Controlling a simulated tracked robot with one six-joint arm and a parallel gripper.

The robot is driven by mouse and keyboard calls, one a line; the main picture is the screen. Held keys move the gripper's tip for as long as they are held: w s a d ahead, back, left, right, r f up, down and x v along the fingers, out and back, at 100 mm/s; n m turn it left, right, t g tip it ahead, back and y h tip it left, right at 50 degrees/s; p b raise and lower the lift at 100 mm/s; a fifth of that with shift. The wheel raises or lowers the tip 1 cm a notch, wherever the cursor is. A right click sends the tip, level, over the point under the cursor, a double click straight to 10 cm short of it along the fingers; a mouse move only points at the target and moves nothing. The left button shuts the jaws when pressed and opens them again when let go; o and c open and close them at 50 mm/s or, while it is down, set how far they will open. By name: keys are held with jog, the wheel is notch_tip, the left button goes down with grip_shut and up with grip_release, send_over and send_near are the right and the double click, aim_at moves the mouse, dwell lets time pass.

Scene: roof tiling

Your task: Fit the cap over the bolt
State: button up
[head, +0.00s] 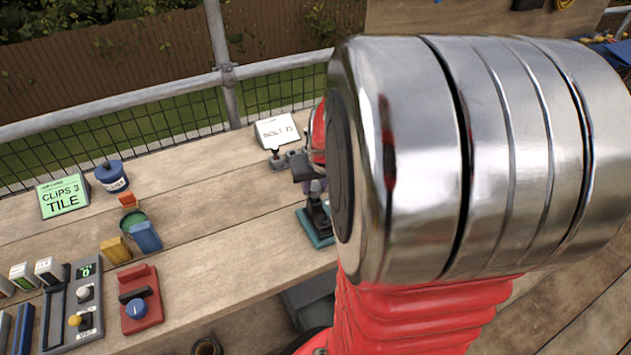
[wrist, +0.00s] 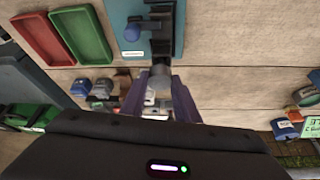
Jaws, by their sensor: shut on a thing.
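My gripper (wrist: 160,86) has purple fingers. In the wrist view they come together on a small grey round piece, the cap (wrist: 160,73). In the head view, part of my gripper (head: 314,186) shows left of my large metal arm joint, just above a black fixture (head: 318,211) on a teal base. The same black fixture (wrist: 154,24) with a blue knob shows in the wrist view, right beside the cap. I cannot make out the bolt, nor whether the cap touches the fixture.
Red (wrist: 43,38) and green (wrist: 80,34) trays lie beside the fixture. A white card (head: 277,130) stands behind it on the plank bench. A green sign (head: 63,196), a blue tin (head: 112,176) and a red switch box (head: 140,299) stand to the left. My arm hides the right side.

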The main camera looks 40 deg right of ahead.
jog(key=o, duration=1.1)
jog(key=shift+w+r, duration=0.1)
jog(key=shift+r, duration=3.4)
jog(key=s+a+r+n, duration=0.1)
jog(key=s+a+n, duration=0.1)
jog(key=a, duration=0.6)
jog(key=s+a+r+n+t+y, duration=0.1)
jog(key=s+a, duration=0.3)
jog(key=a, duration=0.5)
jog(key=s+a+r+n+y, duration=0.1)
jog(key=s+a+r+n, duration=0.1)
jog(key=a, duration=0.7)
jog(key=shift+s+a+r+n, duration=0.15)
jog(key=shift+s+r+n, duration=0.15)
jog(key=shift+s+r, duration=0.4)
